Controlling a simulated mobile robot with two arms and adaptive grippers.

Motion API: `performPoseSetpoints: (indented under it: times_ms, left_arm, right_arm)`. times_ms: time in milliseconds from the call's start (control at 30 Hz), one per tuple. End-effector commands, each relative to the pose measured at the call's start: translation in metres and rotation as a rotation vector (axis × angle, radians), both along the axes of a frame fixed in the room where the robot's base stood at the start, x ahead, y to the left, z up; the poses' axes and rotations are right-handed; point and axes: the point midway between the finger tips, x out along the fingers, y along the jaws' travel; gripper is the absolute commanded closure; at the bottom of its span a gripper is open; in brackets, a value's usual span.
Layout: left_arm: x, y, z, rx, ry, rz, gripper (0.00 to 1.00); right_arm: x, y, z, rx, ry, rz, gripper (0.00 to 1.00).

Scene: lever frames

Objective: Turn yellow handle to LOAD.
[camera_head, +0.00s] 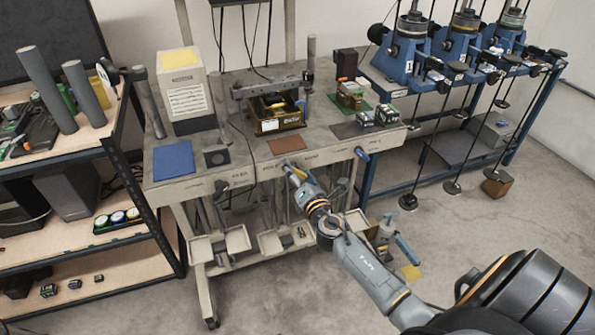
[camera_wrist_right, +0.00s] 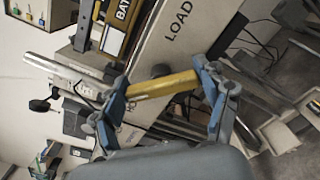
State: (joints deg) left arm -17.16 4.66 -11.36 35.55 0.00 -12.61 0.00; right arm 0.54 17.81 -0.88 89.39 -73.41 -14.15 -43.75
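The yellow handle (camera_wrist_right: 163,84) shows in the right wrist view, crosswise between the two blue fingers of my right gripper (camera_wrist_right: 162,97). The fingers stand wide apart, one near each end of the handle; I cannot tell whether they touch it. A dark round knob (camera_wrist_right: 160,70) sits behind the handle. The word LOAD (camera_wrist_right: 178,22) is printed on the bench's front edge above it. In the head view my right gripper (camera_head: 288,169) is at the front edge of the bench and hides the handle. My left gripper is not in view.
The grey bench (camera_head: 225,138) carries a yellow-black bin (camera_head: 277,122) and a white box (camera_head: 187,98). A blue handle (camera_head: 361,153) hangs at the front edge, right of my gripper. Small trays (camera_head: 237,239) are below. Blue machines (camera_head: 400,60) stand at the right.

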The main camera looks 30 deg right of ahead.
Motion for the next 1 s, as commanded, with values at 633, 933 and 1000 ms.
performPoseSetpoints:
  times_ms: [633,933,1000]
  left_arm:
    - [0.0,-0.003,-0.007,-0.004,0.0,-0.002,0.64]
    - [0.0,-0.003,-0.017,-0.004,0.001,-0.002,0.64]
    - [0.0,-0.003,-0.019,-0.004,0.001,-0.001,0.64]
  right_arm:
    - [0.0,0.0,-0.002,0.131,-0.031,-0.001,0.59]
    - [0.0,-0.001,-0.003,0.386,-0.093,-0.001,0.59]
    - [-0.001,-0.001,-0.004,0.451,-0.109,-0.002,0.59]
